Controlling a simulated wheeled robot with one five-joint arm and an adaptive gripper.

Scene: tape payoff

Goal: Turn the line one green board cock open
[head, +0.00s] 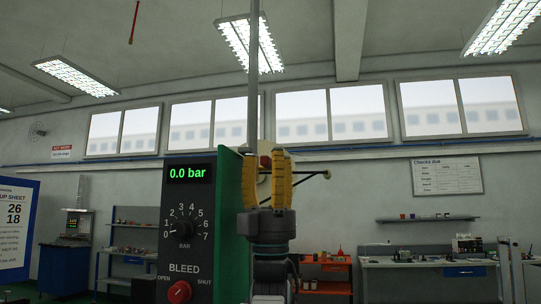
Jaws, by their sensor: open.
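The green board (230,215) stands upright at centre, seen at an angle, with a black panel (203,220) to its left. The panel shows "0.0 bar", a black dial (184,229) pointing near 0, and a red BLEED knob (179,292). My gripper (266,158) points up with yellow fingers apart, in front of the board's right side. A small red and cream part (265,162) shows between the fingertips; I cannot tell if it is the cock or if the fingers touch it. Much behind the gripper is hidden.
A thin dark rod (310,176) with a yellowish tip sticks out right of the fingers. A grey pole (253,80) rises above. An orange bench (326,275) and a grey workbench (430,264) stand further back. The left edge has a blue sign (15,230).

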